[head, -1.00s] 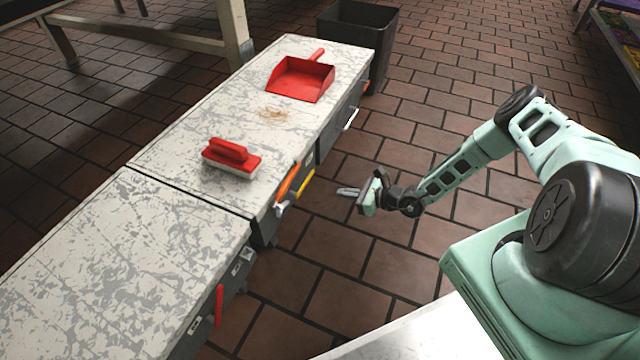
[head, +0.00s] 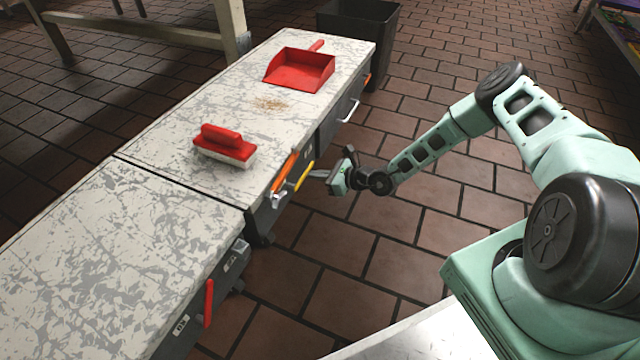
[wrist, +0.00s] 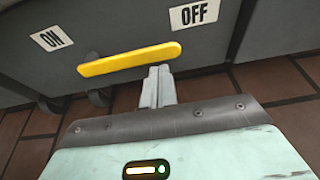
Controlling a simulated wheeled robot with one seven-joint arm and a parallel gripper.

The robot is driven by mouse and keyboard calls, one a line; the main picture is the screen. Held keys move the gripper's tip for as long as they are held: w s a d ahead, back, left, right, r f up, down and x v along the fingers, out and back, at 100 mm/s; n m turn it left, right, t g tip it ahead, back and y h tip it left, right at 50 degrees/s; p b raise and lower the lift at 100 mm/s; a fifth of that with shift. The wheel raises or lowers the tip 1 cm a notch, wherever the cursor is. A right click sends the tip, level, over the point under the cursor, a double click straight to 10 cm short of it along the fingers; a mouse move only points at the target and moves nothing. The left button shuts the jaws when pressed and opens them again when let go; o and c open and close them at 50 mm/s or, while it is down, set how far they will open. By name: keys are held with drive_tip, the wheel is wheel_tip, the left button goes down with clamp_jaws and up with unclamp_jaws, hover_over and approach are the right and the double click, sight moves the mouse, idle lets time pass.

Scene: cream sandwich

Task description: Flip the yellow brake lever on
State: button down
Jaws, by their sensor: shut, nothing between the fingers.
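The yellow brake lever (wrist: 130,59) is on the dark side of the cabinet, tilted slightly up toward the right in the wrist view. An OFF label (wrist: 194,13) is above its right end and an ON label (wrist: 51,39) is to the upper left of its left end. In the head view the yellow lever (head: 304,176) shows beside an orange lever (head: 285,172). My gripper (wrist: 156,72) is shut and empty, its fingertips just below the lever's right part; I cannot tell whether they touch it. It also shows in the head view (head: 317,174).
The worktop (head: 180,130) carries a red brush (head: 225,141), a red dustpan (head: 300,70) and crumbs (head: 270,103). A red lever (head: 208,303) is on the nearer cabinet. A dark bin (head: 385,50) stands behind. The tiled floor right of the cabinets is open.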

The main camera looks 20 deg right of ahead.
drive_tip(key=shift+r, duration=0.2)
idle(0.3)
drive_tip(key=shift+r+p, duration=0.25)
drive_tip(key=shift+p, duration=0.6)
drive_tip(key=shift+n, duration=0.3)
